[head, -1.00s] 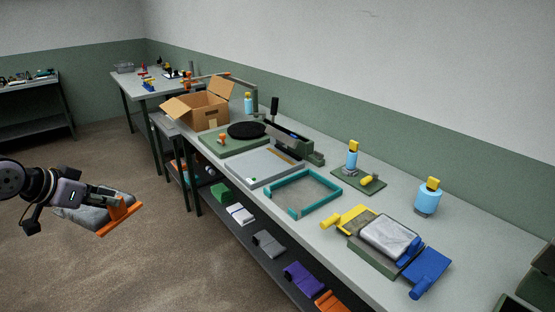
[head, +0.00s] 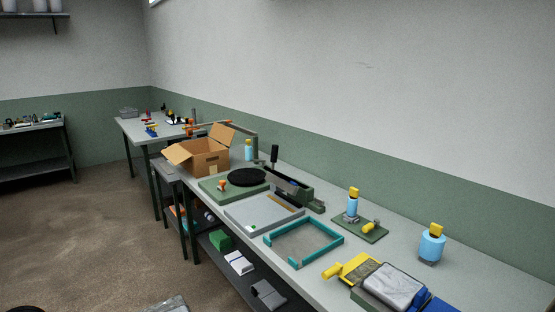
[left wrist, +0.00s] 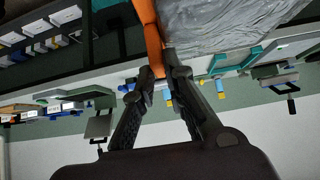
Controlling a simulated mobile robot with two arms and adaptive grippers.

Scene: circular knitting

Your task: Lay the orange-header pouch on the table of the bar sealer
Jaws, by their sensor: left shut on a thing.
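My left gripper (left wrist: 164,76) is shut on the orange header (left wrist: 148,32) of the pouch. The pouch's clear, wrinkled grey body (left wrist: 225,22) extends beside the header in the left wrist view. In the head view only a bit of the pouch (head: 172,304) shows at the bottom edge, over the floor and left of the bench; the left gripper itself is out of that frame. The bar sealer (head: 290,190), with a dark arm and upright handle, stands on the long bench. A flat grey table (head: 258,214) lies in front of it, empty. My right gripper is not in view.
A teal frame (head: 325,229) lies right of the sealer table. A black disc on a green base (head: 205,192) and an open carton (head: 207,163) stand to its left. A blue bottle (head: 432,246) and a yellow-and-blue fixture (head: 357,266) are farther right. A lower shelf holds several items.

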